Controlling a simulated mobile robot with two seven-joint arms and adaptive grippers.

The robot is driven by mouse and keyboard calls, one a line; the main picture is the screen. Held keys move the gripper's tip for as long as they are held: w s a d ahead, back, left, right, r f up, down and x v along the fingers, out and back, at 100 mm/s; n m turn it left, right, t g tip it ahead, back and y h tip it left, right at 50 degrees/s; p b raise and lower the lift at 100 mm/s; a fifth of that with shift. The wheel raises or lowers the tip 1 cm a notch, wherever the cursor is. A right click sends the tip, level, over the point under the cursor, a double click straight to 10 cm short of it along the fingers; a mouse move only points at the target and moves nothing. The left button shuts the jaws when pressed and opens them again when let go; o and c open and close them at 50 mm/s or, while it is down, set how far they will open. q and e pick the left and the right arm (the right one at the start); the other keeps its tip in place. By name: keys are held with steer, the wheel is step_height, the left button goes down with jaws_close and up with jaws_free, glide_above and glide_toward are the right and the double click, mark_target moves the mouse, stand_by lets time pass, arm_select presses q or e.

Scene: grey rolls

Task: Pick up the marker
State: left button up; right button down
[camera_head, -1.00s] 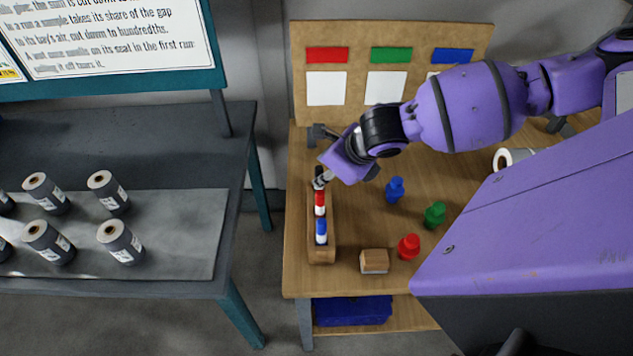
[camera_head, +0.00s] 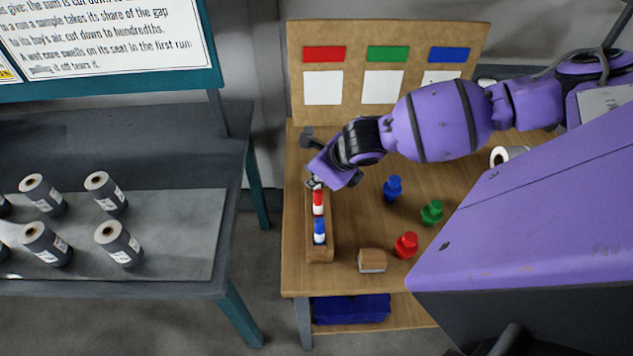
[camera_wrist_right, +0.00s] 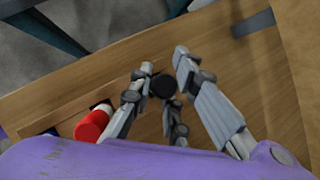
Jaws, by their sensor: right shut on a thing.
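My right gripper (camera_head: 314,184) is over the far end of a narrow wooden tray (camera_head: 320,256) on the wooden table. In the right wrist view its fingers (camera_wrist_right: 164,62) are closed around a black marker (camera_wrist_right: 163,87), of which only a round dark end shows. In the head view this marker is mostly hidden by the gripper, and I cannot tell whether it is clear of the tray. A red and white marker (camera_head: 318,203) and a blue and white marker (camera_head: 319,232) stand in the tray. The red one also shows in the wrist view (camera_wrist_right: 92,125). My left gripper is not in view.
Blue (camera_head: 392,189), green (camera_head: 432,212) and red (camera_head: 406,245) bottle-like pieces and a wooden block eraser (camera_head: 372,261) stand right of the tray. A board (camera_head: 304,85) with coloured labels stands behind. Grey rolls (camera_head: 119,243) stand on the left table.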

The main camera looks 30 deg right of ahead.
steer(key=shift+w+d+r, duration=0.1)
steer(key=shift+d+r, duration=0.05)
steer(key=shift+r, duration=0.6)
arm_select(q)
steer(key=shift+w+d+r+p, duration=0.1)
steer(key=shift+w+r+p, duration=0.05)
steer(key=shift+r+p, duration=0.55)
arm_select(e)
step_height(320, 180, up, 26)
steer(key=shift+r, duration=0.25)
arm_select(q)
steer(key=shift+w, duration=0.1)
arm_select(e)
steer(key=c, duration=2.4)
jaws_free()
steer(key=shift+c, duration=0.2)
jaws_close()
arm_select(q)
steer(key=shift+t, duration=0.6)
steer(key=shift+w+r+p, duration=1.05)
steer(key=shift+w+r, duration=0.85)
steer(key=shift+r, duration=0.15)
arm_select(e)
step_height(320, 180, up, 7)
